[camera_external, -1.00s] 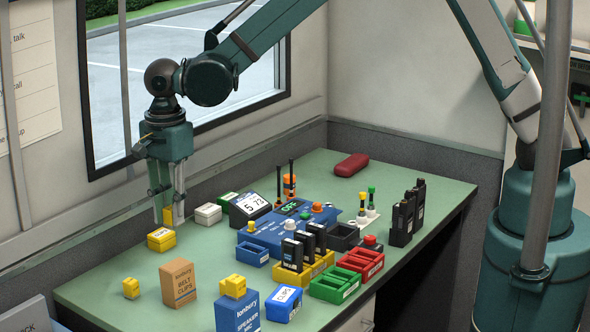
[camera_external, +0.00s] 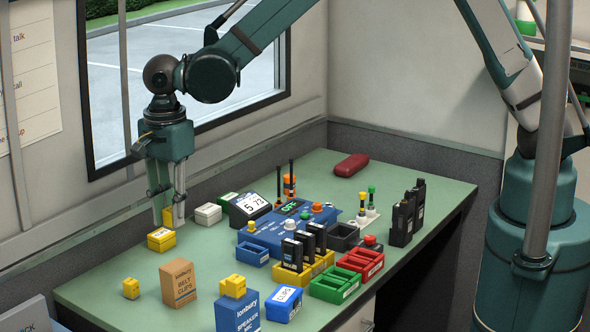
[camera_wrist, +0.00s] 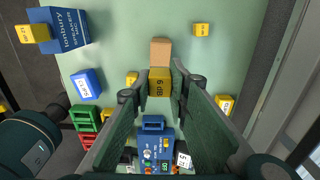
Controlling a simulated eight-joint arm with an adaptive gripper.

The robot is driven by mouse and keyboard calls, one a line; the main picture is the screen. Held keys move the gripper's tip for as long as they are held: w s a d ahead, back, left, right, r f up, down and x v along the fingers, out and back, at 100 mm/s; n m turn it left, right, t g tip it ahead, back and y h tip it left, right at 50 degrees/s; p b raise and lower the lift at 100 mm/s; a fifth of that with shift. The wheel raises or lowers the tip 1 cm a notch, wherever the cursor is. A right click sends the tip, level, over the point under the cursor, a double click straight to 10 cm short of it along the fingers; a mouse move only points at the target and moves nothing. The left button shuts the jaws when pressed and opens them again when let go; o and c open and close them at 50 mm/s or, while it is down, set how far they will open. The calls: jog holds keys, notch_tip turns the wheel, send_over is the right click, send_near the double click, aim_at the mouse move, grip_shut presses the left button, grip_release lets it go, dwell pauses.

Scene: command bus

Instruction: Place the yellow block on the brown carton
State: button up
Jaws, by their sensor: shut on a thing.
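My gripper (camera_external: 173,218) is shut on a yellow block (camera_external: 168,214) and holds it above the back-left part of the green table. In the wrist view the block (camera_wrist: 160,82), with dark lettering, sits between the fingers (camera_wrist: 158,88). The brown carton (camera_external: 179,284) stands upright on the table near the front-left edge, closer to the camera than my gripper. Its bare tan top (camera_wrist: 161,46) shows just beyond the held block in the wrist view, and the block hides part of it.
Other yellow blocks lie on the table, one (camera_external: 161,239) below my gripper and one (camera_external: 131,288) left of the carton. Radios, trays and a blue console (camera_external: 285,238) fill the table's middle.

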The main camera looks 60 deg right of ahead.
send_over(176, 265)
jog(key=shift+f, duration=2.65)
jog(key=shift+f, duration=1.85)
jog(key=shift+f, duration=0.15)
jog(key=o, duration=0.8)
jog(key=shift+o, duration=0.4)
jog(key=shift+r, duration=6.15)
